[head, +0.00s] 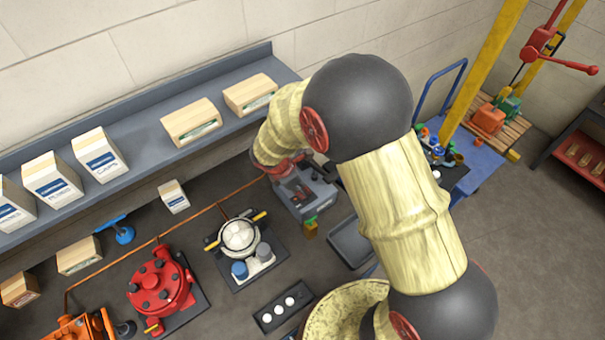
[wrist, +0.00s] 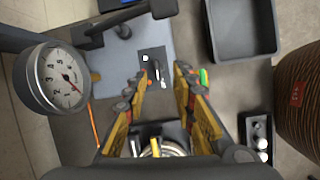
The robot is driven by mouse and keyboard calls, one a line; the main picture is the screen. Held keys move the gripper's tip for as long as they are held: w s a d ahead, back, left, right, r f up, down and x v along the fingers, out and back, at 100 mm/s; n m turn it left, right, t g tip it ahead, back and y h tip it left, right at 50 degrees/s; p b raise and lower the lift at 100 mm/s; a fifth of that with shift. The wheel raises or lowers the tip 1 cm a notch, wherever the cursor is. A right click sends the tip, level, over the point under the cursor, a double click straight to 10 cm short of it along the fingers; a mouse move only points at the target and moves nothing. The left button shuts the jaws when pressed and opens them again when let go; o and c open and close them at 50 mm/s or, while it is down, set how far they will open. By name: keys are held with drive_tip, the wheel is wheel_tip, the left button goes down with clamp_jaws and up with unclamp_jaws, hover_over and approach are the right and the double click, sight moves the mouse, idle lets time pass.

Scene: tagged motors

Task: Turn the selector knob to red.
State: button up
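In the wrist view, a small dark plate (wrist: 153,58) sits on a blue-grey surface, with white marks and a small orange spot. A small pale piece (wrist: 157,72) on it looks like the selector knob, but its pointing direction is too small to tell. My gripper (wrist: 163,74) is open, its two yellow-and-black fingers spread apart over this plate with nothing between them. In the head view, a grey housing (head: 312,203) stands below my wrist; the knob cannot be made out there, and my arm hides part of the area.
A round gauge (wrist: 65,79) rises at left in the wrist view. A dark tray (head: 350,242) lies beside the housing. A red flanged unit (head: 160,286), a black base with a white-domed unit (head: 240,236) and a shelf with boxes (head: 145,125) stand to the left.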

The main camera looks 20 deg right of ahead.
sight(307, 195)
drive_tip(key=shift+n, duration=0.8)
drive_tip(key=x, duration=0.3)
drive_tip(key=p+x, duration=0.1)
drive_tip(key=x, duration=0.5)
drive_tip(key=shift+w+a+f, duration=0.1)
drive_tip(key=shift+w+a, duration=0.25)
drive_tip(key=shift+a, duration=0.05)
drive_tip(key=c, duration=0.4)
clamp_jaws()
